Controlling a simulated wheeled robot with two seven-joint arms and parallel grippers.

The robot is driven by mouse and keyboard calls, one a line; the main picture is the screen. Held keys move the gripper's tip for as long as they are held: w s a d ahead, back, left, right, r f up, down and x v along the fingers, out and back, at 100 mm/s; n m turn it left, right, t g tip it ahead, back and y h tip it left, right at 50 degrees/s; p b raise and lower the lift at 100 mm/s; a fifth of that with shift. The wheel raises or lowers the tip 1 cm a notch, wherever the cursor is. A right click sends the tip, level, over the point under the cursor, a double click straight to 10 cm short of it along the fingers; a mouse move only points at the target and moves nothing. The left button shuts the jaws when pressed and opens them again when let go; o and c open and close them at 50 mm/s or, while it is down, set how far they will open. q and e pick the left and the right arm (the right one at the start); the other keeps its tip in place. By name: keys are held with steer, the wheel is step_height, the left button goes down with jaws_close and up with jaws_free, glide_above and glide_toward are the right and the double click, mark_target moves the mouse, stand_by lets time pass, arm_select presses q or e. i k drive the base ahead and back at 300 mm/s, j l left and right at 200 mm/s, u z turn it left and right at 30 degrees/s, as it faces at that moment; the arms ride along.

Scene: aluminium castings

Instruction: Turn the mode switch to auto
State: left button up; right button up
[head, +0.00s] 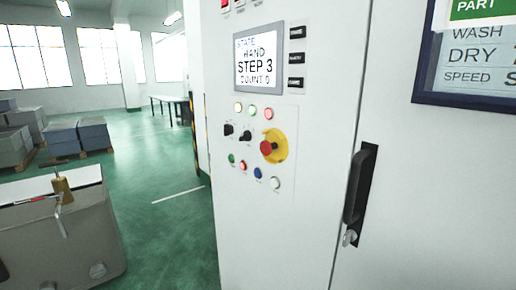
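A control panel (259,199) is on the front of a white cabinet. Two black rotary switches, a left one (228,130) and a right one (245,136), sit in its middle row. Their labels are too small to read, so I cannot tell which is the mode switch or where either points. The screen (258,60) above reads "HAND", "STEP 3" and "COUNT 0". Neither of my grippers is in view, and nothing touches the panel.
A red emergency stop (267,148) on a yellow base is right of the switches. Small round buttons sit above and below. A black door handle (358,188) with a key stands out at right. A grey casing (70,230) is at lower left; green floor lies between.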

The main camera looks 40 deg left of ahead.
mark_target(228, 130)
steer(key=u, duration=1.35)
